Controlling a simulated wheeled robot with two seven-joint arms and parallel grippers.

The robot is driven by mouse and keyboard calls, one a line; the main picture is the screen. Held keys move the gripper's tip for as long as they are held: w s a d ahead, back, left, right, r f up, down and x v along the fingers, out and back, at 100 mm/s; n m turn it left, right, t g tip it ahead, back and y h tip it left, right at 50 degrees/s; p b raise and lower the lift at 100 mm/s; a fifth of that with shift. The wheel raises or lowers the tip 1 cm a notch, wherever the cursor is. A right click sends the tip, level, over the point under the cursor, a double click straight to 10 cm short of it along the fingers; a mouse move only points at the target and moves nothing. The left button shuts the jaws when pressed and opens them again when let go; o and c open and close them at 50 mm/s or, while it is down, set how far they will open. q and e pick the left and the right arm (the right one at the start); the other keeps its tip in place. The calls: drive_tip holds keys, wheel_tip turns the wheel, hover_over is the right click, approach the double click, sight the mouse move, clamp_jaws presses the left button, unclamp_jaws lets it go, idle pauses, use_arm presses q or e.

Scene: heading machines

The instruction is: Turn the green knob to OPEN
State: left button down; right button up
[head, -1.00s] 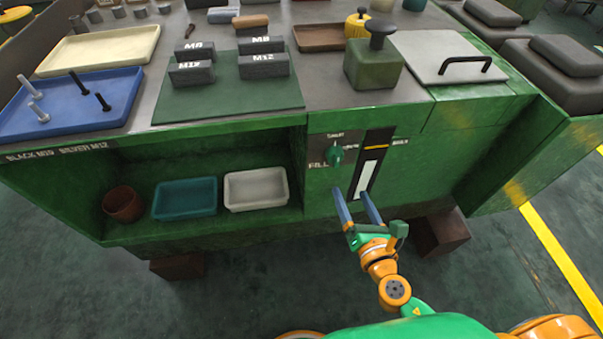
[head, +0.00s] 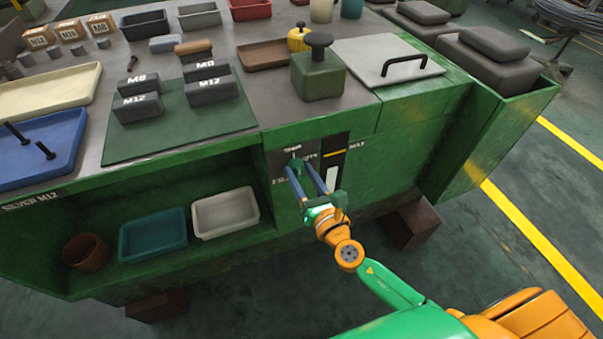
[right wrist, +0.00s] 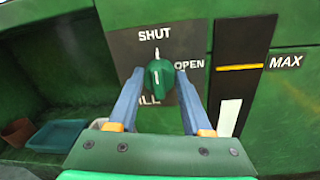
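The green knob (right wrist: 160,75) sits on a dark plate on the green cabinet front. In the right wrist view its white mark points up at SHUT (right wrist: 154,35), with OPEN (right wrist: 190,65) to its right. My right gripper (right wrist: 159,88) is open, with one blue finger on each side of the knob. I cannot tell whether the fingers touch it. In the head view the right gripper (head: 305,170) reaches up to the plate, and its fingers partly cover the knob and lettering. My left gripper is not in view.
A level gauge marked MAX (right wrist: 285,62) is just right of the knob. Left of it, an open shelf holds a white tray (head: 225,213), a teal tray (head: 152,236) and a brown pot (head: 87,253). The bench top above carries trays and labelled blocks.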

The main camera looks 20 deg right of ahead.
clamp_jaws()
drive_tip(key=m+b, duration=0.2)
drive_tip(key=m, duration=0.4)
drive_tip(key=m+b, duration=0.2)
drive_tip(key=m, duration=0.4)
drive_tip(key=m+h+b, duration=0.1)
drive_tip(key=m+b, duration=0.1)
drive_tip(key=m, duration=0.4)
drive_tip(key=shift+f+t+b, duration=0.3)
drive_tip(key=shift+f+t, duration=0.05)
drive_tip(key=shift+t, duration=0.05)
drive_tip(key=shift+m, duration=0.3)
drive_tip(key=o, duration=0.9)
unclamp_jaws()
